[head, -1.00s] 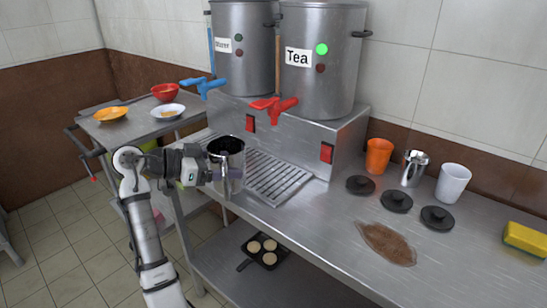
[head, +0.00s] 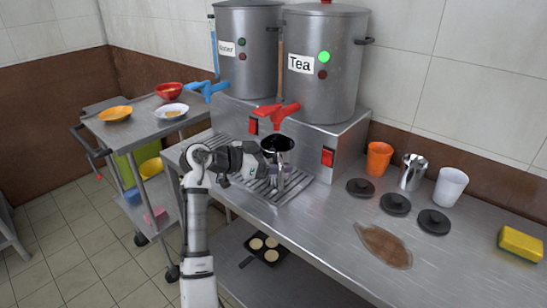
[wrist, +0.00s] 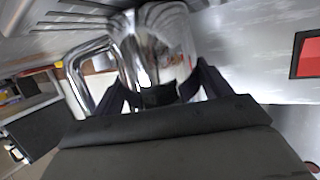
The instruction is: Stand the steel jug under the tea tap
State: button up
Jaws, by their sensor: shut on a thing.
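The steel jug (head: 279,146) is upright in my gripper (head: 279,172), which is shut on it. In the wrist view the shiny jug (wrist: 152,45) sits between the two dark fingers (wrist: 158,95), with its handle at the left. In the head view the jug is over the slatted drip tray (head: 262,190), just below and in front of the red tea tap (head: 276,115). I cannot tell whether its base touches the tray. The tea urn (head: 325,85), labelled Tea with a lit green light, stands behind on a steel base.
The other urn (head: 247,50) with a blue tap (head: 207,90) stands to the left. An orange cup (head: 379,158), another steel vessel (head: 412,172), a white cup (head: 450,187), black lids (head: 395,204) and a brown spill (head: 385,246) lie to the right. A trolley (head: 140,131) stands left.

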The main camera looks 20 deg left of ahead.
jog(key=o, duration=1.2)
jog(key=shift+f, duration=0.1)
